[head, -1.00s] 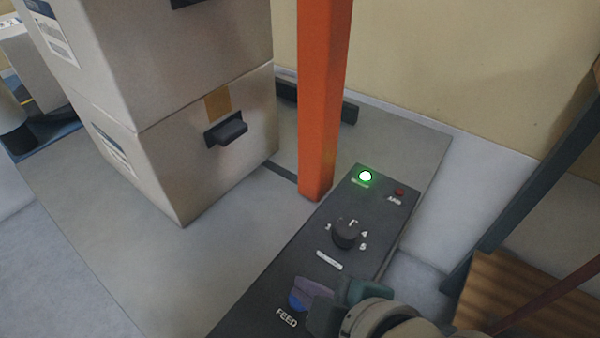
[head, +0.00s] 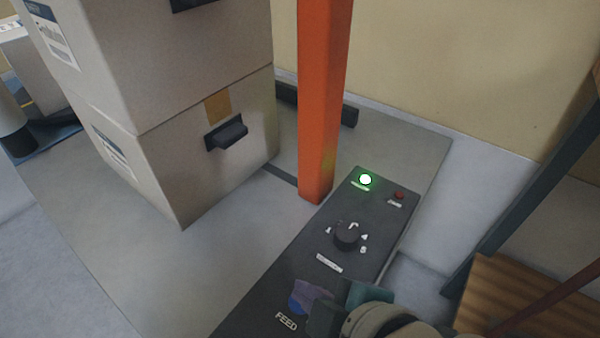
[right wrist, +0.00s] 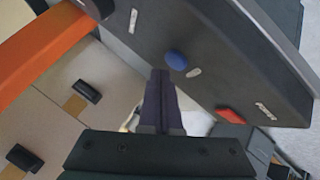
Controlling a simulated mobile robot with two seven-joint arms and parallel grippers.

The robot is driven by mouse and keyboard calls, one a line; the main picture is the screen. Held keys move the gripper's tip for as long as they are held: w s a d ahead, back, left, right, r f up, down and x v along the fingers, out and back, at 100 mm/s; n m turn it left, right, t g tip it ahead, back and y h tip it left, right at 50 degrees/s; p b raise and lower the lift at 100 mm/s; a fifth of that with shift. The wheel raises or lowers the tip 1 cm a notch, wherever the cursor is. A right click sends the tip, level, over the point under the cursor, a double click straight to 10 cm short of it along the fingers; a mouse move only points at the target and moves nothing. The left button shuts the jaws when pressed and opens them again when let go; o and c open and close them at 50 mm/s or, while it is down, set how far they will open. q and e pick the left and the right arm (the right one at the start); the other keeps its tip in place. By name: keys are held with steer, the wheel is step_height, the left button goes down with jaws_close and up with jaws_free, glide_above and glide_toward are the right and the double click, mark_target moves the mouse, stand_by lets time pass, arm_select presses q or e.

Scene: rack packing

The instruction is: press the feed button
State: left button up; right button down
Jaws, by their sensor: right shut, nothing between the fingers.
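The blue feed button (head: 296,299) sits on a dark control panel (head: 290,264), just above the word FEED. It also shows in the right wrist view (right wrist: 176,60). My right gripper (head: 308,294) is shut and empty, and its purple fingers partly cover the button in the head view. In the right wrist view the fingertips (right wrist: 160,73) are close beside the button, a little off its edge. I cannot tell the height gap between fingertips and button. My left gripper is not in view.
The panel has a lit green lamp (head: 365,180), a small red lamp (head: 398,195) and a dial knob (head: 347,235). A red control (right wrist: 230,116) is near the fingers. An orange post (head: 322,110) stands behind the panel, with stacked boxes (head: 200,165) to its left.

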steer(key=shift+f, duration=0.15)
stand_by(0.4)
steer(key=shift+f+b, duration=0.3)
